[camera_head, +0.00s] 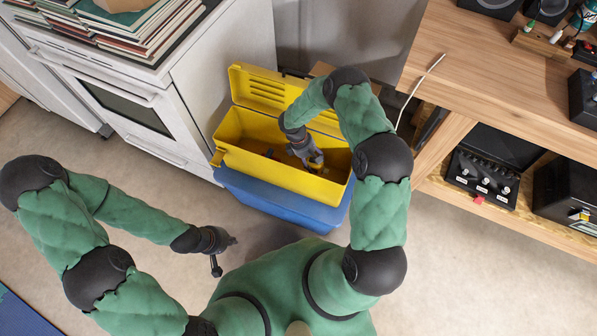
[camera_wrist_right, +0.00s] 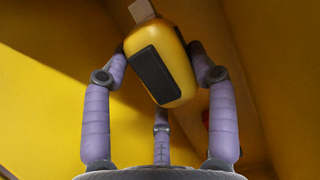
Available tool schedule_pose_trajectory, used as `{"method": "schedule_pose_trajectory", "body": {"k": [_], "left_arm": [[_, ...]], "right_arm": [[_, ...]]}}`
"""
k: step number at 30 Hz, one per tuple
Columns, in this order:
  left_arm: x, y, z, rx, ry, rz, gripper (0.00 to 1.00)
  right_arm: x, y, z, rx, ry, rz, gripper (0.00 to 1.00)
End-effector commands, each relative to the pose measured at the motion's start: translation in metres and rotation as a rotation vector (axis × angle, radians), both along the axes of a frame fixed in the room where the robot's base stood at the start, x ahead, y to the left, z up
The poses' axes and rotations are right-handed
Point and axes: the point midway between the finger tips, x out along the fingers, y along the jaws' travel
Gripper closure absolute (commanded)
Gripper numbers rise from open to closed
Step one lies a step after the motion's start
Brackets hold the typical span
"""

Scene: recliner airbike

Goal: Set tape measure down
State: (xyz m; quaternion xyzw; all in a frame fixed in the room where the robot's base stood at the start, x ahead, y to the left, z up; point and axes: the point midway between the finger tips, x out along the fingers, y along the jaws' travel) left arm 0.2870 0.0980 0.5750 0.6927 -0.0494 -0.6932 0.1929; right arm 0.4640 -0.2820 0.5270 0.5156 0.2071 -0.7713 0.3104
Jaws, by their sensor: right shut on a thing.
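The yellow tape measure (camera_wrist_right: 160,62) with black side panels is held between the purple-grey fingers of my right gripper (camera_wrist_right: 161,75) in the right wrist view. Yellow walls surround it there. In the head view my right gripper (camera_head: 312,160) reaches down into the open yellow toolbox (camera_head: 235,130), and I cannot make out the tape measure. Whether it touches the box floor I cannot tell. My left gripper (camera_head: 227,252) hangs over the floor left of my body, fingers apart and empty.
The toolbox sits on a blue box (camera_head: 270,200), its yellow lid (camera_head: 265,88) raised at the back. A white oven (camera_head: 130,100) stands to the left. A wooden workbench (camera_head: 480,70) with black gear stands to the right.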

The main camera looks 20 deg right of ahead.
Motion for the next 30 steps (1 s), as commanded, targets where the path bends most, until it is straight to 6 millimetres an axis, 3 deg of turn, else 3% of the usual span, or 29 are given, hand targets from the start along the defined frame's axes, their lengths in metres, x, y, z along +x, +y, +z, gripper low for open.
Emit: {"method": "schedule_pose_trajectory", "body": {"k": [6, 19, 30], "left_arm": [[0.0, 0.0, -0.019, 0.0, 0.0, 0.0, 1.0], [0.0, 0.0, -0.04, 0.0, 0.0, 0.0, 1.0], [0.0, 0.0, -0.04, 0.0, 0.0, 0.0, 1.0]], "right_arm": [[-0.001, 0.001, -0.041, 0.002, 0.002, -0.002, 0.85], [0.0, 0.0, -0.088, 0.0, 0.001, -0.004, 0.85], [0.0, 0.0, -0.091, 0.001, 0.0, -0.004, 0.85]]}}
